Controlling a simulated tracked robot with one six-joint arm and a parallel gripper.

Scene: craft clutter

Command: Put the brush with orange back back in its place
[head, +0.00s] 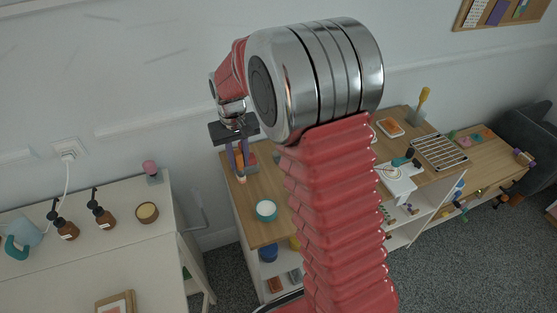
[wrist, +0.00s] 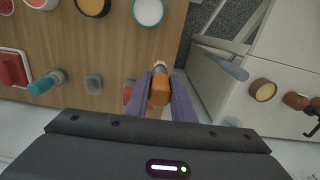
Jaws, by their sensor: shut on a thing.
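The brush with orange back (wrist: 158,92) is between the purple fingers of my gripper (wrist: 160,98) in the wrist view. Its orange back faces the camera, and a pale tip shows beyond it. In the head view my gripper (head: 239,162) hangs over the near left end of the wooden-topped shelf unit (head: 262,231), with a small orange bit of the brush at the fingertips. I cannot tell whether the brush touches the top. A grey block (wrist: 93,84) and a partly hidden red item (wrist: 128,93) are left of the fingers in the wrist view.
A white-rimmed teal bowl (head: 266,210) stands on the wooden top. A teal-handled item (wrist: 47,82) and a red tray (wrist: 14,68) lie left in the wrist view. A white cabinet (head: 150,240) with brown bottles (head: 102,215) stands left, across a gap.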

